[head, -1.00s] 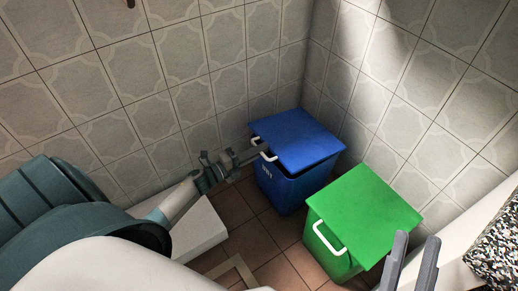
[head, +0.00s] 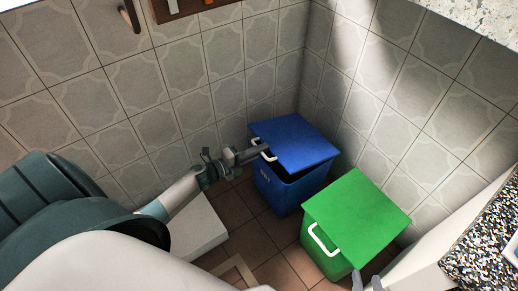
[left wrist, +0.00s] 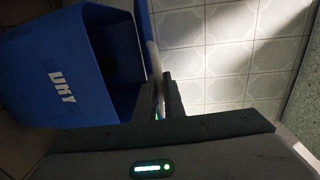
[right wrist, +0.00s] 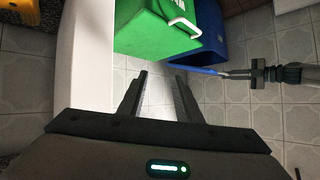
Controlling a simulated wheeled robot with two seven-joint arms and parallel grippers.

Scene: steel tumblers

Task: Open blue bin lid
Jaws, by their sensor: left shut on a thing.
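The blue bin (head: 280,192) stands in the tiled corner. Its blue lid (head: 297,142) is tilted up at the front, with a dark gap above the bin's rim. My left gripper (head: 259,151) is shut on the lid's white handle (head: 266,156). In the left wrist view the fingers (left wrist: 163,88) meet at the handle (left wrist: 153,58), the lid (left wrist: 144,20) shows nearly edge-on, and the bin's dark inside is partly visible. My right gripper (right wrist: 160,88) is open and empty; its fingertips (head: 367,284) show at the bottom of the head view.
A green bin with a closed green lid (head: 357,210) and white handle stands right beside the blue bin. Tiled walls (head: 215,85) close in behind. A speckled counter (head: 485,245) is at the right. A white block (head: 205,235) lies below my left arm.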

